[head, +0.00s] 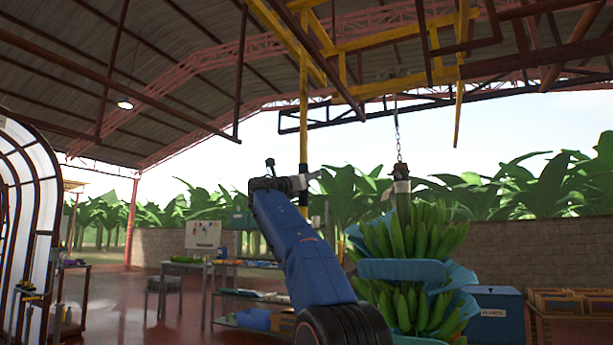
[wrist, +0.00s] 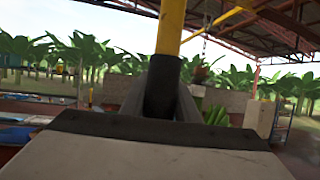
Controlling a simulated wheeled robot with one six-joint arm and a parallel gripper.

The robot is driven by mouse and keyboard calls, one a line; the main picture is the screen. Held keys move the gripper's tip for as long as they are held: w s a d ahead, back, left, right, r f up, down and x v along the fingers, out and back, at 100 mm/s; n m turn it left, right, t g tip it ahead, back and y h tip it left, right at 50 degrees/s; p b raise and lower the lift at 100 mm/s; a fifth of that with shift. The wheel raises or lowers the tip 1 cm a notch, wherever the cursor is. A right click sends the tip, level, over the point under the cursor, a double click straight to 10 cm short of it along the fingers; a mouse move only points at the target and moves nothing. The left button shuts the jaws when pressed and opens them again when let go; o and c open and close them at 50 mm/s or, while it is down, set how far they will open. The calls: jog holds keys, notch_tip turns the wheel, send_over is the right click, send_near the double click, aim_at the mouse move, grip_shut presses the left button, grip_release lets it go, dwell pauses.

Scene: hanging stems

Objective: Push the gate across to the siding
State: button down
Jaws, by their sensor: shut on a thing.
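A yellow bar (head: 304,110) hangs from the yellow overhead rail framework (head: 390,40); I take it as the gate's pull bar. My gripper (head: 308,181) is at the bar's lower part. In the wrist view the yellow bar (wrist: 172,30) ends in a black sleeve (wrist: 162,85), and my gripper (wrist: 165,108) is shut on it. My gripper hides part of the sleeve. I cannot tell which rail end is the siding or how the gate lines up with it.
A banana stem (head: 415,240) with blue sheets hangs from a chain (head: 397,130) right of my arm. A blue bin (head: 497,315) and crates stand at right. A table (head: 240,293) and chair (head: 163,293) stand behind. Open floor lies at left.

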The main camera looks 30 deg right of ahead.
jog(key=shift+w+r, duration=0.1)
dwell(0.3)
jog(key=c, duration=1.4)
grip_release()
jog(key=shift+d, duration=0.1)
jog(key=v, duration=1.7)
